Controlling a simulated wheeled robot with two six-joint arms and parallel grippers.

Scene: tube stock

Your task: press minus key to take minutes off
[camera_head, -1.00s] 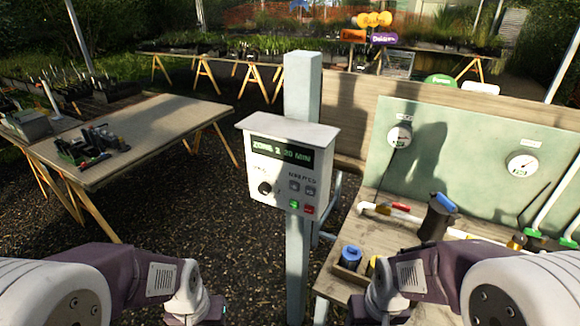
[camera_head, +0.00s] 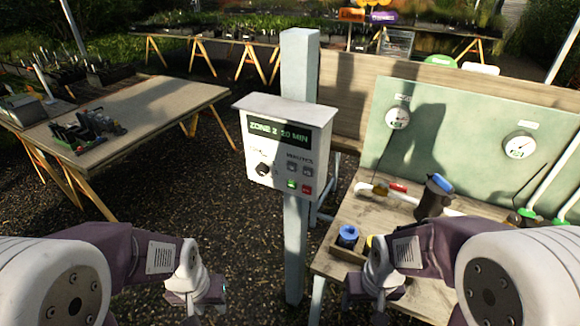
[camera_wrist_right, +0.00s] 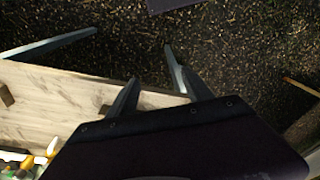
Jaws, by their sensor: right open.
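The control box (camera_head: 281,145) is mounted on a grey post (camera_head: 297,240) in the middle of the head view. Its green-lit display (camera_head: 280,131) reads ZONE 2 and a MIN value whose first digit is blurred. Two small grey keys (camera_head: 300,169) sit under the MINUTES label; their signs are too small to tell minus from plus. A black knob (camera_head: 263,170), a green key (camera_head: 292,184) and a red key (camera_head: 307,189) are nearby. My left gripper (camera_head: 203,300) is low left of the post, its jaws unclear. My right gripper (camera_wrist_right: 151,64) is open and empty, below and right of the box.
A wooden bench (camera_head: 345,208) stands right of the post, close to my right gripper, with a blue-topped part (camera_head: 347,234), a dark blue-topped object (camera_head: 434,197) and a gauge panel (camera_head: 455,150). A table (camera_head: 165,105) stands at left. Open gravel lies between.

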